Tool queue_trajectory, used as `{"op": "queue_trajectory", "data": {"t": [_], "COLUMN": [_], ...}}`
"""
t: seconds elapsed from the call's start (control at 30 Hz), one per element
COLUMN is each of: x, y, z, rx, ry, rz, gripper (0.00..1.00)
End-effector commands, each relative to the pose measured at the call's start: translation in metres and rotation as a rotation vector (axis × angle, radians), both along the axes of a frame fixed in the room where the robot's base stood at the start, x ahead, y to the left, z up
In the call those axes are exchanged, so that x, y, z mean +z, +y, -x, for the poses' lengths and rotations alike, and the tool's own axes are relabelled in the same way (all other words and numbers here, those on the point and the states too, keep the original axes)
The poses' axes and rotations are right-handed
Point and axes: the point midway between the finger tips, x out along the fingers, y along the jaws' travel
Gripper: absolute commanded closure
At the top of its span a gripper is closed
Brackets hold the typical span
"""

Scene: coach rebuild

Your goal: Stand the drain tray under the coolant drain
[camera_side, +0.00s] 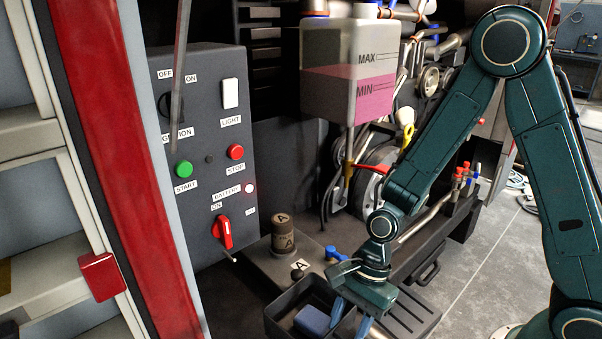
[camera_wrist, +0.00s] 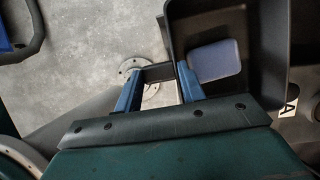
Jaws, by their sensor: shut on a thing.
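The drain tray (camera_side: 281,309) is a dark open box at the bottom of the side view. It also shows in the wrist view (camera_wrist: 267,50), right of centre. A blue-grey block (camera_side: 312,321) lies inside it, also visible in the wrist view (camera_wrist: 215,60). My gripper (camera_side: 351,318) has blue fingers and is shut at the tray's edge. In the wrist view the gripper (camera_wrist: 158,86) has a dark bar between its fingers beside the tray wall. A blue tap-like part (camera_side: 335,254) is above and behind the tray; I cannot tell whether it is the coolant drain.
A plate with an A label and a dark cylinder (camera_side: 284,234) lies behind the tray. A ribbed dark part (camera_side: 411,313) is to the right of my gripper. The control panel (camera_side: 207,150) stands left, the coolant tank (camera_side: 349,70) above. Grey floor (camera_side: 510,240) is open at right.

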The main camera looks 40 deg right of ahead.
Motion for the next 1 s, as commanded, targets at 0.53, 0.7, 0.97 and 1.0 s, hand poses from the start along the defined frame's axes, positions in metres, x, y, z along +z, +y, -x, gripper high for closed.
{"op": "queue_trajectory", "data": {"t": [0.53, 0.7, 0.97, 1.0], "x": [-0.001, 0.000, 0.004, 0.005], "y": [-0.052, -0.077, -0.100, -0.103], "z": [0.015, 0.024, 0.035, 0.036], "rx": [0.061, 0.091, 0.119, 0.121], "ry": [0.000, 0.000, -0.003, -0.001], "rz": [-0.001, 0.000, 0.000, 0.000], "gripper": [1.00, 1.00, 1.00, 1.00]}}
